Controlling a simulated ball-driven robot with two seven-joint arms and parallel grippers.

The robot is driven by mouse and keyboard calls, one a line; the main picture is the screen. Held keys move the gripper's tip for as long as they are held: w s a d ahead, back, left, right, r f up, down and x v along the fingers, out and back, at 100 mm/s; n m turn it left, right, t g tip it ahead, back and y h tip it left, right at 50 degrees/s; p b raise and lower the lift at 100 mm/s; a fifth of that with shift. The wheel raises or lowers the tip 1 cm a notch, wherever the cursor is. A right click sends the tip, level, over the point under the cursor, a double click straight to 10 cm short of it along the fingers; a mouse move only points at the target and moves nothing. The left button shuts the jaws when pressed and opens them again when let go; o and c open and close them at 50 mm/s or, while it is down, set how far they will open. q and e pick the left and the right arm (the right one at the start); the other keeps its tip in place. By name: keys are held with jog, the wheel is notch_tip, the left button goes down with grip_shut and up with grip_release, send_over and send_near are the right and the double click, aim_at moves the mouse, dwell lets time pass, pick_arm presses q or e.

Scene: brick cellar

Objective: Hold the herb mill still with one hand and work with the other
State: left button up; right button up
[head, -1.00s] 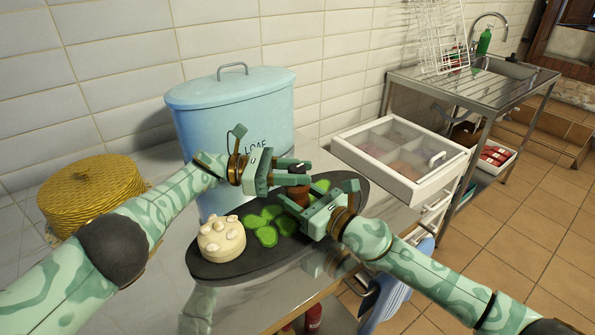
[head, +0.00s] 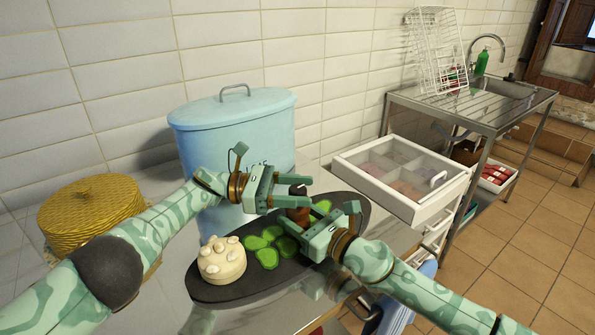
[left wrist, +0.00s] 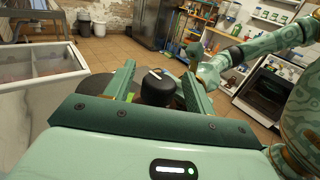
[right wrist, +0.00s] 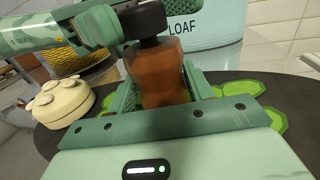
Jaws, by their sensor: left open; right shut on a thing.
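The herb mill (head: 297,213) has a brown body and a black top; it stands upright on the dark oval board (head: 212,291). My right gripper (head: 310,222) is shut on the mill's brown body, which fills the jaws in the right wrist view (right wrist: 155,78). My left gripper (head: 300,190) is open around the black top. In the left wrist view the top (left wrist: 157,90) with a pale mark sits between the spread fingers, with a gap visible on the left side. The fingers hide part of the mill in the head view.
A cream round thing with knobs (head: 221,262) and green slices (head: 267,257) lie on the board. A blue lidded bin (head: 235,125) stands close behind my left gripper. A yellow woven basket (head: 90,213) is at left, a compartmented white drawer (head: 400,180) at right.

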aim_at(304, 191)
pick_arm(q)
notch_tip(304, 191, up, 9)
jog(key=shift+r, duration=0.1)
dwell(0.4)
jog(key=shift+w+d+f+t, duration=0.15)
jog(key=shift+d+f+t, duration=0.05)
jog(key=shift+f+t, duration=0.4)
jog(key=f+n+t, duration=0.1)
jog(key=d+t, duration=0.1)
jog(key=t, duration=0.1)
jog(key=f+n+t, duration=0.1)
jog(key=t, duration=0.1)
jog(key=shift+w+d+f+n, duration=0.1)
jog(key=shift+d+f+n, duration=0.05)
jog(key=shift+f+n, duration=0.2)
jog(key=n+t, duration=0.1)
jog(key=s+f+t+y, duration=0.1)
jog(key=t, duration=0.1)
jog(key=n+t, duration=0.1)
jog(key=shift+s+a+f+n+t, duration=0.2)
jog(key=shift+f+n+t, duration=0.1)
jog(key=shift+n, duration=0.05)
jog(key=s+a+f+n+t+y, duration=0.4)
jog(key=s+a+n+t+y, duration=0.3)
jog(key=s+n+y, duration=0.15)
jog(key=x, duration=1.1)
jog(key=shift+s+d+f, duration=0.1)
jog(key=shift+d+f, duration=0.1)
jog(key=shift+d, duration=0.15)
